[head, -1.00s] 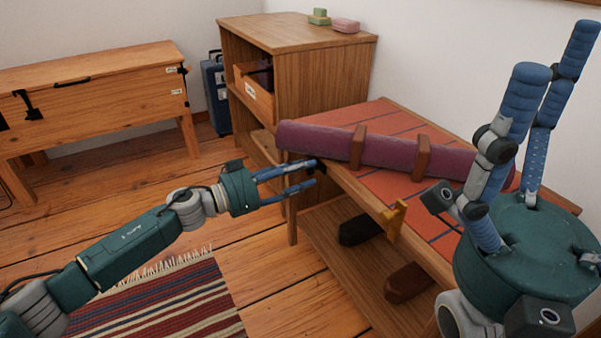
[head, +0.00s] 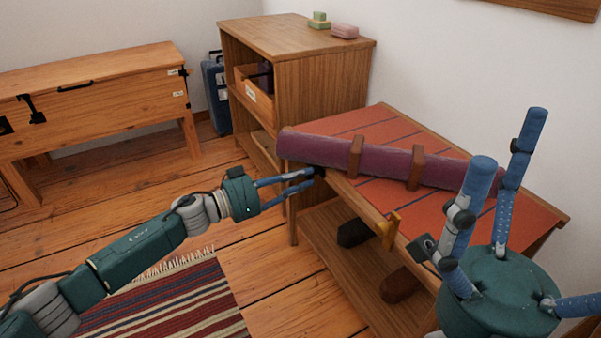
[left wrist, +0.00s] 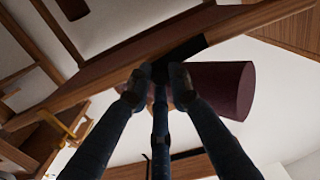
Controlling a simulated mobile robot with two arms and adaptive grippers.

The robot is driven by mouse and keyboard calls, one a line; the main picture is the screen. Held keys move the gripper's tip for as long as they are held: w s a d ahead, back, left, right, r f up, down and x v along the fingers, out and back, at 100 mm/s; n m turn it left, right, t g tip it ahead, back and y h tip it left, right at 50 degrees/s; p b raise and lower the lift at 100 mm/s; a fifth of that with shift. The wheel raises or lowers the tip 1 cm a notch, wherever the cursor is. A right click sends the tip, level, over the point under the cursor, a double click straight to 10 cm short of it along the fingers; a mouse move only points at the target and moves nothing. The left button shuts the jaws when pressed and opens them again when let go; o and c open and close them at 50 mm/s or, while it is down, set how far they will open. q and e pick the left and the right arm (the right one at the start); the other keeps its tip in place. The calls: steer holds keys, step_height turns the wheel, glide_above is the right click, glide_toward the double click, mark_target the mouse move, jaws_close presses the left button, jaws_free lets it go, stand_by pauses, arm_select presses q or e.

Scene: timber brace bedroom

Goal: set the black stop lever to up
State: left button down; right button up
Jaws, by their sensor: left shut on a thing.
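The black stop lever (head: 319,172) is a small dark piece at the near left corner of the red-topped bench, below the end of the purple roll. It also shows as a black part (left wrist: 180,52) in the left wrist view, partly hidden by my fingers. My left gripper (head: 308,175) is shut on it, with the blue fingertips against the bench edge. I cannot tell whether the lever points up or down. My right gripper (head: 510,222) is at the right, above the bench's near right part, its fingers spread open and empty.
A yellow lever (head: 390,230) sits on the front edge. A shelf unit (head: 330,80) stands behind. Open floor and a striped rug (head: 190,300) lie at the left.

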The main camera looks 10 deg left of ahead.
arm_select(q)
steer(key=c, duration=1.6)
jaws_free()
steer(key=shift+o, duration=0.2)
steer(key=shift+s+a, duration=0.1)
steer(key=shift+a, duration=0.05)
steer(key=v, duration=1.1)
steer(key=shift+s+a, duration=0.2)
steer(key=shift+a, duration=0.1)
